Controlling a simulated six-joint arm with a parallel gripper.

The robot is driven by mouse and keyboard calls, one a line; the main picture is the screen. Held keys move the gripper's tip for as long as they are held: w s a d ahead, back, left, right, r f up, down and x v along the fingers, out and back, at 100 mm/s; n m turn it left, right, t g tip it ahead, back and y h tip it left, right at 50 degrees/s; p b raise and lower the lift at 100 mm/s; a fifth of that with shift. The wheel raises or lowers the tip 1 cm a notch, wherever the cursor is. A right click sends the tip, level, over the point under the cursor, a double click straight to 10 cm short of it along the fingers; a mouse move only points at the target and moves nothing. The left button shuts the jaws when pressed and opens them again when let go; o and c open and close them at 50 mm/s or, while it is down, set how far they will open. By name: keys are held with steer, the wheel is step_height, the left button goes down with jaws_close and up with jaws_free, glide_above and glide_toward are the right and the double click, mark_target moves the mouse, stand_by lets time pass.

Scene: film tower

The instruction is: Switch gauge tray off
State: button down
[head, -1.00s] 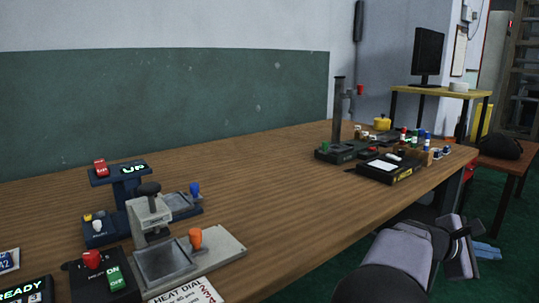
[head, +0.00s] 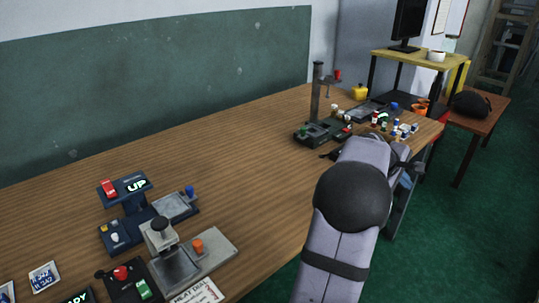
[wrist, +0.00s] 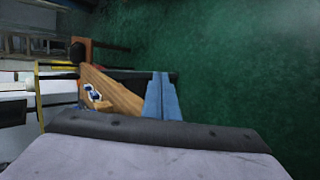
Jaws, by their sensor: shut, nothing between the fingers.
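I cannot tell which device is the gauge tray; no label with that name is readable. A dark stand with a tall post (head: 316,95) and a green knob is on the far part of the table. A grey tray (head: 366,110) lies behind it among small coloured pieces. My gripper (head: 412,172) is at the table's right edge in the head view, partly hidden by my own arm. In the wrist view its blue fingers (wrist: 161,97) are together and empty, over green floor beside the table corner. My arm hides part of the far tabletop.
Near left stand a blue unit reading UP (head: 137,186) and a grey press (head: 165,240) with an orange knob. The wooden tabletop (head: 220,150) between the groups is bare. A yellow-topped table (head: 420,58) and a stool with a black bag (head: 471,104) stand beyond.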

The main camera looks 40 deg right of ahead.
steer(key=w+a+r+m+t+y+p, duration=0.1)
steer(key=w+p, duration=0.2)
steer(key=w, duration=0.1)
steer(key=w+a+r+p, duration=0.1)
steer(key=w+a+p, duration=0.1)
steer(key=w+p, duration=0.1)
steer(key=w+a+r+m+t+y+p, duration=0.1)
steer(key=w+a+r+p, duration=0.1)
steer(key=w+p, duration=0.1)
steer(key=shift+w+m+t+y, duration=0.3)
steer(key=shift+w, duration=0.6)
steer(key=w+a+r+t+y+p, duration=0.1)
steer(key=w+a+r+y+p, duration=0.1)
steer(key=w+a, duration=0.4)
steer(key=w+a+r+n+t+y+p, duration=0.1)
steer(key=w+a+y+p, duration=0.3)
steer(key=a, duration=1)
steer(key=w+a+r+n+t+y+p, duration=0.1)
steer(key=w+a+r+t+y+p, duration=0.2)
steer(key=w+a, duration=0.6)
steer(key=a+y, duration=0.1)
steer(key=y, duration=0.1)
steer(key=shift+w+r+y, duration=0.15)
steer(key=shift+y, duration=0.25)
steer(key=shift+a, duration=0.1)
